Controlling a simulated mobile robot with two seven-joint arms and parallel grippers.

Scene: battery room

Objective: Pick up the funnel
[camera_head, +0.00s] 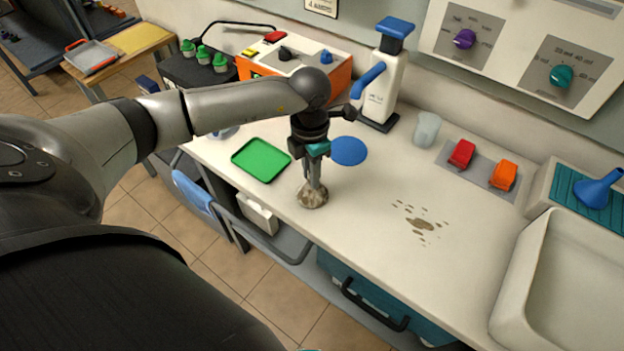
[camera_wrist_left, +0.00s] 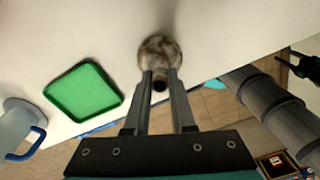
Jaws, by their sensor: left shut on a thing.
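The blue funnel (camera_head: 600,188) lies on a teal ribbed draining surface (camera_head: 571,183) beside the sink at the far right of the head view. It is not in the wrist view. My left gripper (camera_head: 312,186) is far to its left, pointing down over the counter's front edge. It is shut on a mottled brown-grey lump (camera_head: 312,199), which also shows between the fingertips in the left wrist view (camera_wrist_left: 160,48). I cannot tell what the lump is. A dark part at the right edge of the wrist view (camera_wrist_left: 304,68) seems to be my right gripper; its jaws are unclear.
A green tray (camera_head: 261,159) and a blue disc (camera_head: 348,150) lie near my left gripper. A pump dispenser (camera_head: 384,88), a clear cup (camera_head: 426,130), and red and orange blocks stand behind. A brown spill (camera_head: 420,223) marks the counter before the white sink (camera_head: 510,262).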

